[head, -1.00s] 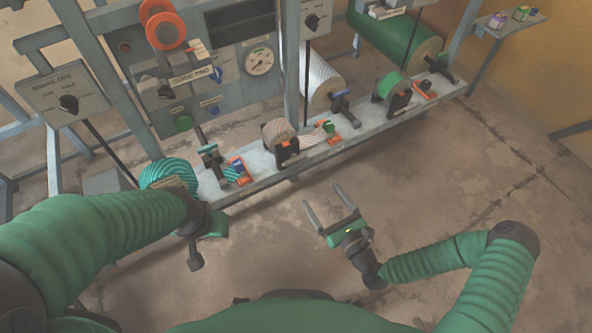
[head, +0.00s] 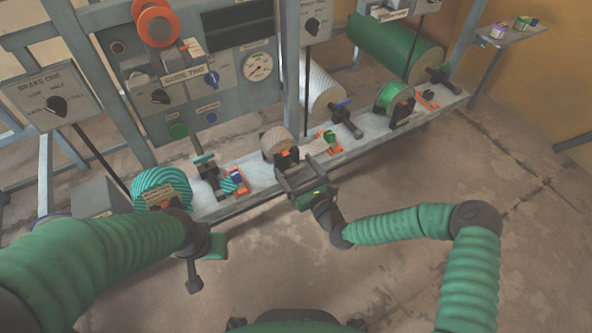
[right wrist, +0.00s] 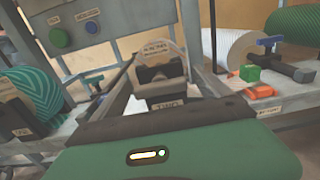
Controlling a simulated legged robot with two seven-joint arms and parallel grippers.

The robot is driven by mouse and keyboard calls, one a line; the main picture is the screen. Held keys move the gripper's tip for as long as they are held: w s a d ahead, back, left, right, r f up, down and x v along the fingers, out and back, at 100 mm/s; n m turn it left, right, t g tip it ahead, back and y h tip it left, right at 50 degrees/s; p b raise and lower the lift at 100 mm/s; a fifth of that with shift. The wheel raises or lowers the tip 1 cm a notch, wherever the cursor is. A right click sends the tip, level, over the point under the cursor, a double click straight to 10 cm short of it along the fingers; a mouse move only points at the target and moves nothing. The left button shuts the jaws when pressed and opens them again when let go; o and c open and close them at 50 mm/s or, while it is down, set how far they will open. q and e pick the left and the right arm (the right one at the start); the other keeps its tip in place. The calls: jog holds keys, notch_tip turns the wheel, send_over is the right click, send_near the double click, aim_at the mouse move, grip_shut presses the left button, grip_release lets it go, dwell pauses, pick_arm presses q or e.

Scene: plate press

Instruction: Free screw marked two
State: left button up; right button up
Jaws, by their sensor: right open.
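A plate reading TWO (right wrist: 168,106) shows in the right wrist view, just beyond my gripper's body. Behind it stands a black holder (right wrist: 160,80) below a pale roll with a paper label (right wrist: 158,52). The same pale roll (head: 275,139) is on the bench in the head view. I cannot make out the screw itself clearly. My right gripper (head: 298,172) is open, its two fingers reaching to the front of the holder, one on each side; contact cannot be told. My left gripper (head: 195,262) hangs low at the left, its jaws not clear.
A grey bench (head: 228,205) carries more rolls, including a teal one (head: 160,187) and a green one (head: 395,96). A teal-handled clamp (head: 205,162) and a blue-handled clamp (head: 343,112) flank the pale roll. The floor in front is clear.

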jog(key=shift+c, duration=0.2)
jog(key=c, duration=1.3)
